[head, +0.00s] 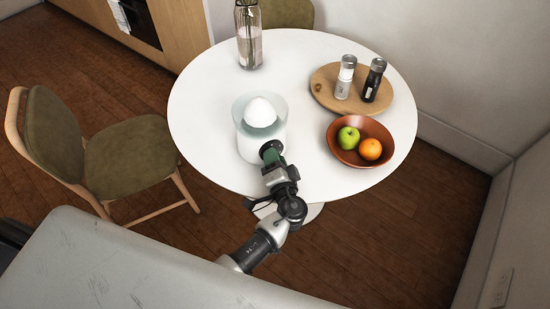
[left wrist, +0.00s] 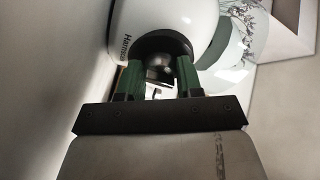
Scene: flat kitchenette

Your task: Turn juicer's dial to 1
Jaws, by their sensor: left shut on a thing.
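The juicer (head: 247,145) is white with a pale clear bowl and a white cone on top. It stands upright near the front edge of the round white table. My left gripper (head: 270,150) reaches the front of the juicer's base. In the left wrist view the juicer's white body (left wrist: 150,18) fills the top, and its dark round dial (left wrist: 158,62) sits between the two green fingers of my left gripper (left wrist: 158,78), shut on it. The dial's marks are not readable. My right gripper is not in view.
The round table (head: 205,110) also holds a brown bowl (head: 347,158) with a green apple and an orange, a wooden board (head: 325,88) with two shakers, and a glass vase (head: 249,40). A green chair (head: 125,160) stands at the left. The table's left side is clear.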

